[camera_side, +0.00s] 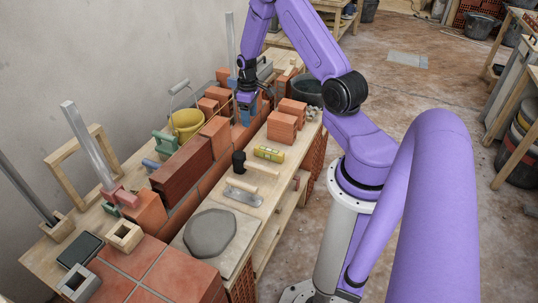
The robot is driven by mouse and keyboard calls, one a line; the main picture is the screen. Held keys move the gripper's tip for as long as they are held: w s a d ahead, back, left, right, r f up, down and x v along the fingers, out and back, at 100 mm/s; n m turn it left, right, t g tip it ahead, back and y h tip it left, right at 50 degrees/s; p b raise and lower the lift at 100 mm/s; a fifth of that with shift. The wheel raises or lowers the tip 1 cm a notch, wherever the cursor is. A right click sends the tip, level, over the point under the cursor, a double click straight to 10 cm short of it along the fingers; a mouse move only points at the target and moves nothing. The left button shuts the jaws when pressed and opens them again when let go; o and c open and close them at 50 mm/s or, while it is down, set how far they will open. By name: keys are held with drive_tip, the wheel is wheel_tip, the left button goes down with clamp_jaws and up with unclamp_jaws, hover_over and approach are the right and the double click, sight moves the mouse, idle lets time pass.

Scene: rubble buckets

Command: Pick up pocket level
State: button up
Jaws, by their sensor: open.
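The pocket level (269,153) is a short yellow-green bar with a vial window. It lies on the light wooden bench board in the camera_side view, in front of a stack of orange bricks. My gripper (245,118) points down over the row of bricks, up and to the left of the level and apart from it. It is open, and I see nothing held in it. The fingertips are small and partly lost against the bricks behind.
Orange bricks (282,127) stand just behind the level. A black object (239,162) and a trowel (241,192) lie to its left and front. A grey mortar heap (210,233) sits nearer. A yellow bucket (187,124) stands beyond the brick wall (182,172). A dark bucket (307,92) is farther back.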

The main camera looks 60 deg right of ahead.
drive_tip(key=m, duration=0.2)
hover_over(270, 150)
wheel_tip(270, 150, down, 5)
wheel_tip(270, 150, down, 12)
drive_tip(key=shift+w+a+f, duration=0.1)
drive_tip(key=shift+w+f, duration=0.05)
drive_tip(key=shift+f, duration=2.7)
drive_tip(key=shift+c, duration=0.3)
drive_tip(key=c, duration=1)
